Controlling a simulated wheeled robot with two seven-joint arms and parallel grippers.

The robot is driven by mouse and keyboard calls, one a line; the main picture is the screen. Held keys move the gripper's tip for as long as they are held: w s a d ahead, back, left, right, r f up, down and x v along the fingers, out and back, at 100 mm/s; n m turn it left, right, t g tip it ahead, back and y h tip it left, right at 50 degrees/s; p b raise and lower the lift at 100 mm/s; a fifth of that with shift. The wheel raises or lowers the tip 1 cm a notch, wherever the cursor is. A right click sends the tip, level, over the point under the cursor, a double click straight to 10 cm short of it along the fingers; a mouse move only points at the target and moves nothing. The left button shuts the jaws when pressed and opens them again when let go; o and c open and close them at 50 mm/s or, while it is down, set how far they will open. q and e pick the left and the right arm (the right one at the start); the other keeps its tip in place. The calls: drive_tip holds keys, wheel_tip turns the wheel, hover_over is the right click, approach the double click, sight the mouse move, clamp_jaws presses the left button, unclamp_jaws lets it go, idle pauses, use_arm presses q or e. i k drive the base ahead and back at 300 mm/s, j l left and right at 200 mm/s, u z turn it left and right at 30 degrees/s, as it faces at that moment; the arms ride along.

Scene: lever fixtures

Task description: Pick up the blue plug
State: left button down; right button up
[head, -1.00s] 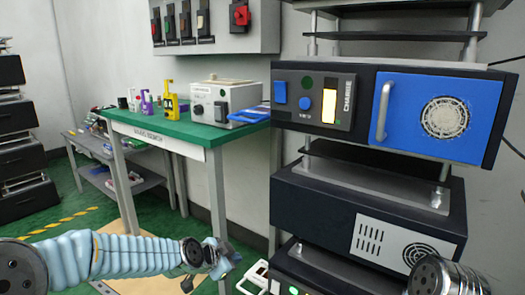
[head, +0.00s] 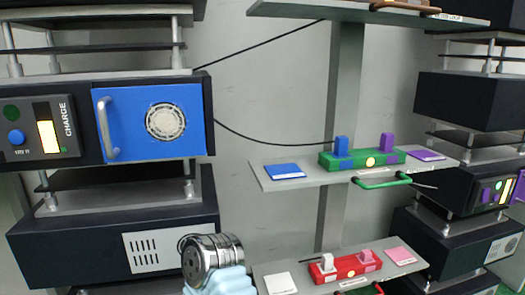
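The blue plug (head: 341,146) stands upright at the left end of a green socket block (head: 360,160) on the middle shelf. A purple plug (head: 387,142) stands at the block's right end. A grey and light-blue link of my arm (head: 212,262) shows at the bottom, below and left of the plug and apart from it. Neither gripper shows in the head view.
The middle shelf (head: 308,183) also bears a blue card (head: 284,171), a purple card (head: 426,155) and a green handle (head: 382,183). A lower shelf has a red socket block (head: 345,268). A blue-doored charger (head: 150,122) stands left; dark cables hang across the wall.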

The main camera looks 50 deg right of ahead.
sight(341, 143)
drive_tip(key=k+j+z, duration=0.1)
drive_tip(key=z, duration=2.1)
